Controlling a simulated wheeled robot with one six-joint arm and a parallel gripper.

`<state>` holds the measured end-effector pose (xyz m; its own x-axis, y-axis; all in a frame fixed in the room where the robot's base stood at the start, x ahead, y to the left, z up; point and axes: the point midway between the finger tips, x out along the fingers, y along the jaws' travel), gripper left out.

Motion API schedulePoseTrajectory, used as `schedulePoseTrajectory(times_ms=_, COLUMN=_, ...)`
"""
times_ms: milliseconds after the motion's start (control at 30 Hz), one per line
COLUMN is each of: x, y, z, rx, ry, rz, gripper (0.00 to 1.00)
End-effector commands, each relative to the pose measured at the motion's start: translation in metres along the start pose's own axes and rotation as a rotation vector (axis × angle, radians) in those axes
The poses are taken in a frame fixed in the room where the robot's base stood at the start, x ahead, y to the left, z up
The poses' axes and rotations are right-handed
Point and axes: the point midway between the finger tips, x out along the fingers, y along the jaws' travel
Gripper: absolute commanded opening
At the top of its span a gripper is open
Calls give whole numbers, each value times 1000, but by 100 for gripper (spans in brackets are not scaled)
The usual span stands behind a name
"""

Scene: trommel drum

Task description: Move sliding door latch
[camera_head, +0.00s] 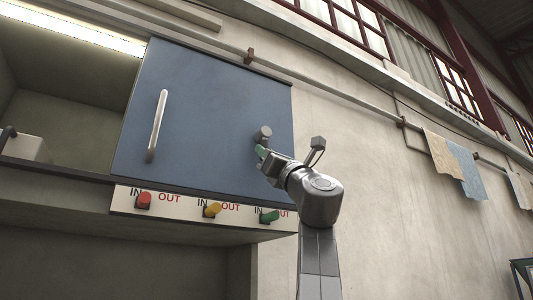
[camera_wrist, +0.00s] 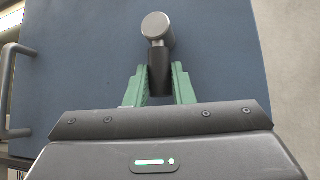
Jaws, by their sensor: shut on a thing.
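The blue sliding door (camera_head: 205,110) covers the right part of a wall recess. A grey round-headed latch (camera_head: 263,133) sits on the door's right side. In the wrist view the latch (camera_wrist: 157,28) has a round metal cap with a dark stem below it. My gripper (camera_head: 262,151) is at the latch from below and right. Its green fingers stand on both sides of the dark stem in the wrist view (camera_wrist: 160,88), shut on it.
A vertical metal handle (camera_head: 156,125) stands out from the door's left side. Below is a panel with red (camera_head: 144,200), yellow (camera_head: 212,210) and green (camera_head: 269,216) knobs marked IN and OUT. The recess (camera_head: 60,100) is open at left. Cloths (camera_head: 442,155) hang on a rail at right.

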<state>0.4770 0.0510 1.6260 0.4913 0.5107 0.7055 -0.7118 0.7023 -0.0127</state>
Motion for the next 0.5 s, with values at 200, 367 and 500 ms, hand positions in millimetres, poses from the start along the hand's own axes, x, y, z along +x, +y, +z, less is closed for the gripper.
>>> schedulePoseTrajectory(times_ms=200, x=0, y=0, z=0, rx=-6, ry=2, rz=1, gripper=0)
schedulePoseTrajectory(times_ms=367, x=0, y=0, z=0, rx=-5, ry=2, rz=1, gripper=32)
schedulePoseTrajectory(times_ms=500, x=0, y=0, z=0, rx=-4, ry=2, rz=1, gripper=43)
